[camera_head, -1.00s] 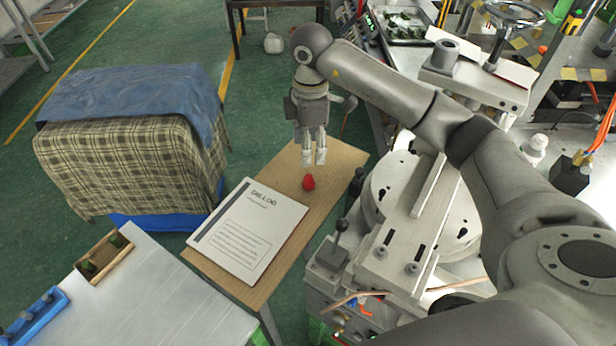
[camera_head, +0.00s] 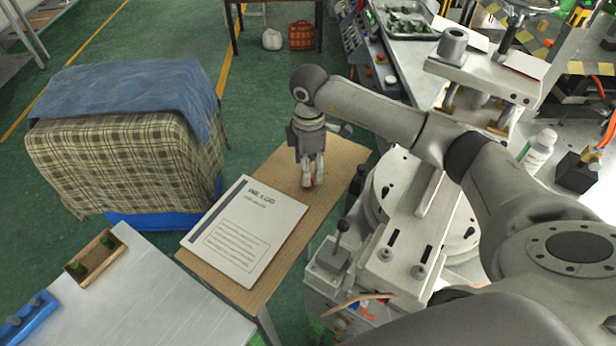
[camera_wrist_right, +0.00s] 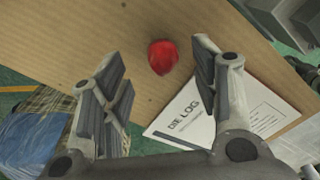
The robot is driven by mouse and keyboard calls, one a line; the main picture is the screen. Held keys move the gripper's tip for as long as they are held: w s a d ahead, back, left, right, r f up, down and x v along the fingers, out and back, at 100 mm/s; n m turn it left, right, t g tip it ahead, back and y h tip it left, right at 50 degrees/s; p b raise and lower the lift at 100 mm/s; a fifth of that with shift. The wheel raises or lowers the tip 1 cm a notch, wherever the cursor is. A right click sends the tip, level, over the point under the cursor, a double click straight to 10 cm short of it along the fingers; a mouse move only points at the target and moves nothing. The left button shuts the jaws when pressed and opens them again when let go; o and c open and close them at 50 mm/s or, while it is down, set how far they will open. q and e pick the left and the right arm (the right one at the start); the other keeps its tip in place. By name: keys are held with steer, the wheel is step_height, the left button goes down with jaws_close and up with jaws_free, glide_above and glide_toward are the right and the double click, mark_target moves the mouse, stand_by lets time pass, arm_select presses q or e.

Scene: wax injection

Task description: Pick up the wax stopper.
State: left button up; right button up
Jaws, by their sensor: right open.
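The red wax stopper (camera_wrist_right: 163,57) lies on the tan wooden table (camera_wrist_right: 60,25), near the die log (camera_wrist_right: 185,117), a white printed sheet or booklet. In the head view the stopper is almost wholly hidden behind my right gripper (camera_head: 311,184), which points down at the tabletop. In the right wrist view the stopper shows in the gap between the two open fingers of my right gripper (camera_wrist_right: 157,56), clear of both. I cannot tell the exact height of the fingertips above the table. My left gripper is not in view.
The die log (camera_head: 245,230) covers much of the table's near part. The wax machine (camera_head: 400,240) stands close on the right. A grey table (camera_head: 150,300) with a wooden tray (camera_head: 97,257) is at the lower left. A cloth-covered block (camera_head: 125,140) stands at the left.

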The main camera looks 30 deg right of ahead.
steer(key=f, duration=0.1)
steer(key=f+p, duration=0.1)
steer(key=f, duration=0.1)
steer(key=shift+s+a+f+p, duration=0.1)
steer(key=shift+a+f+p, duration=0.1)
steer(key=shift+p, duration=0.1)
steer(key=shift+f, duration=0.4)
steer(key=c, duration=1.1)
steer(key=shift+r, duration=0.1)
